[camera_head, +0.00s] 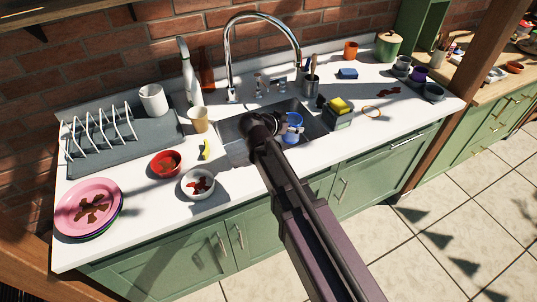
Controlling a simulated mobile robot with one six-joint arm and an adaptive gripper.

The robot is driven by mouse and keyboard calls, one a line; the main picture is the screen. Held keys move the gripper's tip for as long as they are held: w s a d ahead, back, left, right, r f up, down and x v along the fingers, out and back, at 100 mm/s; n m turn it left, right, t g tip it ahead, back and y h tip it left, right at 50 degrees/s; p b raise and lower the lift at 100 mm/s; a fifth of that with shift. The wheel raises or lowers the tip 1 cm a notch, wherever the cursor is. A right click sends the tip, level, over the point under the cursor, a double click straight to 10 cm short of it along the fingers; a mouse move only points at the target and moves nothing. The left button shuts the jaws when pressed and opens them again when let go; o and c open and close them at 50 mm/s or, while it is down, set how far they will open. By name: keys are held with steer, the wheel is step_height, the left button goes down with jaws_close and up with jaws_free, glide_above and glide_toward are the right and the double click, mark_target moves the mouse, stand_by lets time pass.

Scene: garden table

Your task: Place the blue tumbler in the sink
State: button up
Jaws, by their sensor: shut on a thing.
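The blue tumbler (293,121) shows just right of the end of my arm, over or inside the sink (235,150). My gripper (284,129) is at the tumbler and shut on it; my own wrist and forearm hide most of the fingers. The sink is a grey metal basin set in the white counter, below the tall chrome tap. My arm covers the middle of the basin. I cannot tell whether the tumbler touches the sink's bottom.
Left of the sink stand a tan cup (199,119), a red bowl (165,163), a white bowl (198,184), pink plates (108,196) and a drying rack (120,140). A sponge holder (338,118) is close on the right. The tap (229,65) rises behind.

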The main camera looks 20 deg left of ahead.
steer(key=w+a+f+m+g+h+b, duration=0.1)
steer(key=w+a+f+m+b, duration=0.1)
steer(key=w+a, duration=0.3)
steer(key=shift+w+a+f+h, duration=0.35)
steer(key=shift+w+f+h, duration=0.05)
steer(key=shift+w, duration=0.5)
step_height(320, 180, down, 6)
steer(key=b, duration=0.6)
steer(key=shift+f+b, duration=0.15)
steer(key=shift+b, duration=0.15)
steer(key=shift+f, duration=0.1)
steer(key=shift+f+b, duration=1.8)
steer(key=shift+b, duration=0.1)
steer(key=shift+f+b, duration=0.6)
steer(key=o, duration=0.8)
